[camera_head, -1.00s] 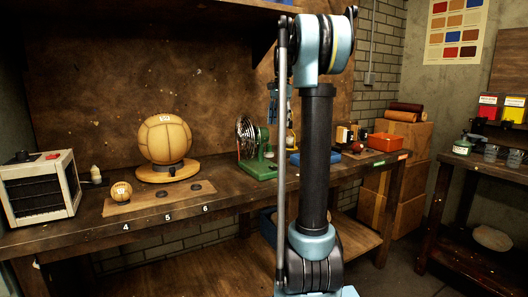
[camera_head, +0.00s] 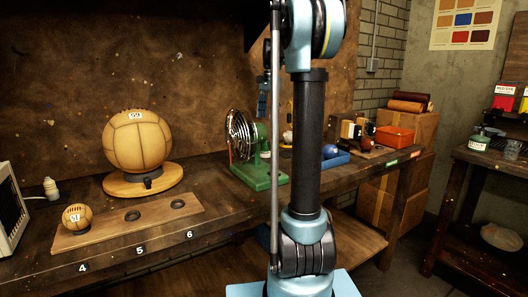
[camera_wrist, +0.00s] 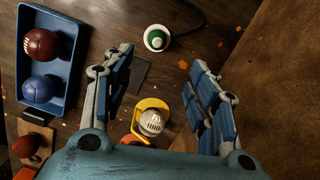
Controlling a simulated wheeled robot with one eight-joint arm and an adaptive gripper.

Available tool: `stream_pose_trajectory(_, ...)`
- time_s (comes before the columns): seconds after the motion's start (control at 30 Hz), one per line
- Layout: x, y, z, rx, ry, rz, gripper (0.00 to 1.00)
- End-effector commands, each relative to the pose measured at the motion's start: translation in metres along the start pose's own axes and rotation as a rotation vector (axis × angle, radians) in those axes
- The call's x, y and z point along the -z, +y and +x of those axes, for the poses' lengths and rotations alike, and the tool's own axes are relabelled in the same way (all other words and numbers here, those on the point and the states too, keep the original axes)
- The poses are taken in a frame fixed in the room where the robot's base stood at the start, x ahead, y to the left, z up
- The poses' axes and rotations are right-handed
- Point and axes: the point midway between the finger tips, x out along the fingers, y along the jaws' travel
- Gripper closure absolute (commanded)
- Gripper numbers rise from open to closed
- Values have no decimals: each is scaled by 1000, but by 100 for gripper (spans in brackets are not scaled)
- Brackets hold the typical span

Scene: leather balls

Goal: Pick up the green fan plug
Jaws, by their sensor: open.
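The green fan plug (camera_wrist: 157,38) shows at the top of the wrist view as a round white and green piece with a dark cable running off from it. My gripper (camera_wrist: 160,66) is open, its blue-padded fingers spread wide with nothing between the tips. The plug lies just beyond the fingertips, between their lines, apart from both. In the head view, a green fan (camera_head: 245,145) with a round metal guard stands on the bench. I cannot make out the plug there; my arm hides part of the bench.
A yellow holder with a pale ball (camera_wrist: 151,122) lies between my fingers' lower parts. A blue tray (camera_wrist: 76,28) with a red and a blue ball is at left.

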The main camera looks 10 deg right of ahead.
Motion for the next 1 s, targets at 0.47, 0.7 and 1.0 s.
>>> stream_pose_trajectory(0.47, -1, -1, 81, 0, 0, -3, 47)
stream_pose_trajectory(0.7, -1, 0, 96, 0, 0, -2, 47)
stream_pose_trajectory(1.0, 0, 4, 131, 0, 0, -2, 47)
